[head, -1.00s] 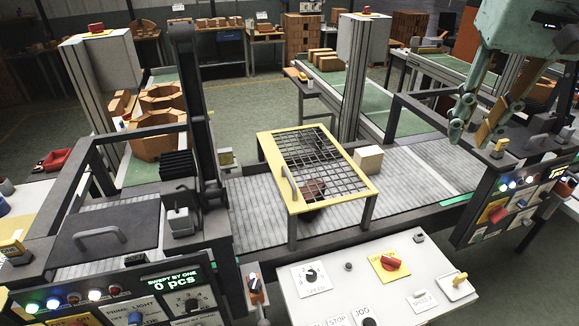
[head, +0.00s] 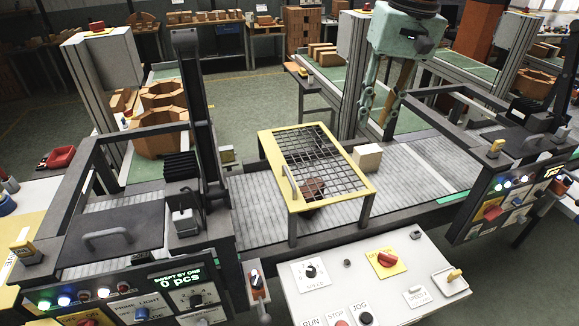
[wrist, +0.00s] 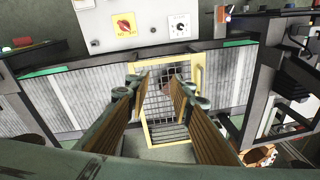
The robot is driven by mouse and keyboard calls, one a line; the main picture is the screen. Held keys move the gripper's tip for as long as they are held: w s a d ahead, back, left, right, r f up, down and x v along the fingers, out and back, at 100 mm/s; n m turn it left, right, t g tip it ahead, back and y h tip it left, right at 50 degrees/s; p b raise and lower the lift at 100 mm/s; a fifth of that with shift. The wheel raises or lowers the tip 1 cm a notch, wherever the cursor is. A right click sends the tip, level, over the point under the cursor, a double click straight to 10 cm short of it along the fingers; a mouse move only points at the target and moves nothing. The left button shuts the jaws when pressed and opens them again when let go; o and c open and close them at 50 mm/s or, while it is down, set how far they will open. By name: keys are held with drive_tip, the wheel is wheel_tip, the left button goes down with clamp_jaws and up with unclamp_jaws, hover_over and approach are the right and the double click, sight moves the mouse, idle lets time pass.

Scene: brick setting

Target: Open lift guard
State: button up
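The lift guard (head: 369,176) is a yellow frame with dark wire mesh, lying level on grey legs over the conveyor. Its pale handle (head: 290,185) stands on the left side near the front. A brown object (head: 313,187) shows beneath the mesh. In the wrist view, the guard (wrist: 148,136) lies beyond and between my fingers. My gripper (head: 378,110) is up behind the guard, to its right, apart from it. Its two fingers are spread and empty, also in the wrist view (wrist: 159,90).
A pale block (head: 368,157) sits on the conveyor (head: 418,172) right of the guard. A white control panel (head: 340,285) with knobs stands in front. A dark post (head: 194,110) rises at left, and a grey column (head: 352,85) stands behind.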

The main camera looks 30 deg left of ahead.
drive_tip(key=w+a+f+n+g+p, duration=0.1)
drive_tip(key=a+f, duration=0.4)
drive_tip(key=a, duration=0.5)
drive_tip(key=w+a+f+n+g+p, duration=0.1)
drive_tip(key=a+f+n+p, duration=0.1)
drive_tip(key=a+f, duration=0.4)
drive_tip(key=a, duration=0.4)
drive_tip(key=shift+a, duration=0.35)
drive_tip(key=shift+f, duration=0.2)
drive_tip(key=shift+s+a+f+p, duration=0.2)
drive_tip(key=shift+s+a+f, duration=0.1)
drive_tip(key=shift+f, duration=1.95)
drive_tip(key=shift+s+a+f+p, duration=0.2)
drive_tip(key=shift+s+a+f, duration=0.15)
drive_tip(key=shift+f, duration=1.85)
drive_tip(key=shift+s+a+f+p, duration=0.2)
drive_tip(key=shift+s+a+f, duration=0.1)
drive_tip(key=shift+f, duration=1.95)
drive_tip(key=shift+c, duration=0.4)
clamp_jaws()
